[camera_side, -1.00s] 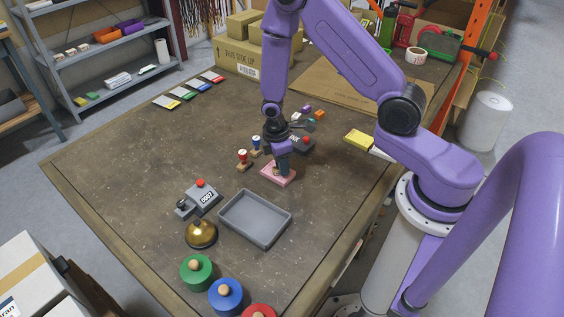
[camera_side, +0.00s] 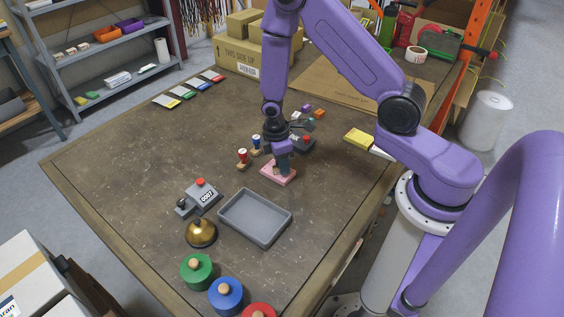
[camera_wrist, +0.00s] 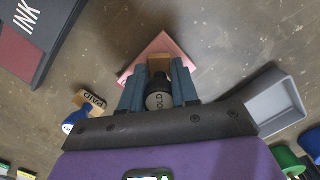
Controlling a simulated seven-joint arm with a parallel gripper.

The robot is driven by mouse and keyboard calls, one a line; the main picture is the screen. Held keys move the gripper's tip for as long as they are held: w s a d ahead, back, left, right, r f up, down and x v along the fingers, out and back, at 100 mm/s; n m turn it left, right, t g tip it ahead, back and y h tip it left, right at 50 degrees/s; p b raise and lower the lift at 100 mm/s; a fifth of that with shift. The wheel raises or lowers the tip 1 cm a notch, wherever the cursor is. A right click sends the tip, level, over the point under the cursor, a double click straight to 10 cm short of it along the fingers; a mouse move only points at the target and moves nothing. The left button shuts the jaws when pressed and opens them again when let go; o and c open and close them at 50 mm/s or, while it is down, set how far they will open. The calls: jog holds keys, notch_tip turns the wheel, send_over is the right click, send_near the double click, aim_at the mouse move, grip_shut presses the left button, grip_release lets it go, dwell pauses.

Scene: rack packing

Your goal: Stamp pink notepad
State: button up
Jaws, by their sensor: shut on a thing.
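The pink notepad (camera_side: 279,173) lies on the table just behind the grey tray. It also shows in the wrist view (camera_wrist: 176,48), partly hidden by the stamp and fingers. My gripper (camera_side: 283,165) is shut on a stamp with a dark round top lettered "OLD" (camera_wrist: 156,101) and a wooden base (camera_wrist: 159,64). The stamp is upright over the notepad; I cannot tell whether its base touches the paper. A dark ink pad lettered "INK" (camera_wrist: 38,30) is at the upper left of the wrist view; in the side view it sits behind my gripper (camera_side: 302,145).
Two stamps, one red-topped (camera_side: 243,155) and one blue-topped (camera_side: 256,142), stand left of the notepad. A grey tray (camera_side: 256,217), a numbering device (camera_side: 203,194) and a brass bell (camera_side: 201,234) are nearer the front.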

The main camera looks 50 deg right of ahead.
jog(key=shift+r, duration=3.5)
